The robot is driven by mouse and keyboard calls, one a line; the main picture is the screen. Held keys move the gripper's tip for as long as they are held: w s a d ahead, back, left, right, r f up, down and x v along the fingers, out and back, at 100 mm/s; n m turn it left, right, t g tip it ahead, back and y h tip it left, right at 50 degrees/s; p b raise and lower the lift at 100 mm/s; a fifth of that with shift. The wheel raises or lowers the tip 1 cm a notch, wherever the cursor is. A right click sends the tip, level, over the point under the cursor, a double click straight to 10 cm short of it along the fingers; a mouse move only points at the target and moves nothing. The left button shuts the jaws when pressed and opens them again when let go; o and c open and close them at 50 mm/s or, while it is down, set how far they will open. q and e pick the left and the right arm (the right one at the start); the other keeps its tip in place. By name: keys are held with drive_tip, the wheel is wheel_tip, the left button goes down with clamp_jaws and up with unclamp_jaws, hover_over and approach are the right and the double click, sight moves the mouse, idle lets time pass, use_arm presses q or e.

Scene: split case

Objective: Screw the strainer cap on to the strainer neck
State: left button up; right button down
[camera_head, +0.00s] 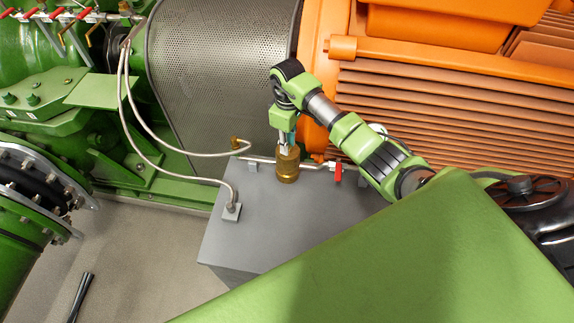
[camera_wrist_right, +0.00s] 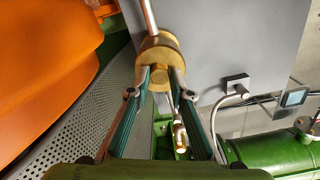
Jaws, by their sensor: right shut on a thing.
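A brass strainer cap (camera_head: 288,153) is upright at the tips of my right gripper (camera_head: 287,142), over the pipe on the grey block. In the wrist view, the two fingers of my right gripper (camera_wrist_right: 162,73) are shut on the narrow end of the brass cap (camera_wrist_right: 162,64). A wider round brass body, probably the strainer neck (camera_head: 287,174), shows directly below the cap in line with the pipe. I cannot make out a seam or thread between them, so how far they are joined is hidden. My left gripper is in neither view.
The grey block (camera_head: 265,225) carries the pipe, with a red valve handle (camera_head: 337,174) close on the right. A brass hose fitting (camera_head: 236,142) and pale hoses lie to the left. A perforated guard (camera_head: 215,75) and an orange finned motor (camera_head: 450,110) stand behind.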

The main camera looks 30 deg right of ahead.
drive_tip(key=n, duration=0.4)
drive_tip(key=shift+d, duration=0.1)
drive_tip(key=c, duration=1.8)
unclamp_jaws()
drive_tip(key=c, duration=0.3)
drive_tip(key=shift+c, duration=0.2)
drive_tip(key=shift+f+b, duration=0.1)
drive_tip(key=shift+b, duration=0.2)
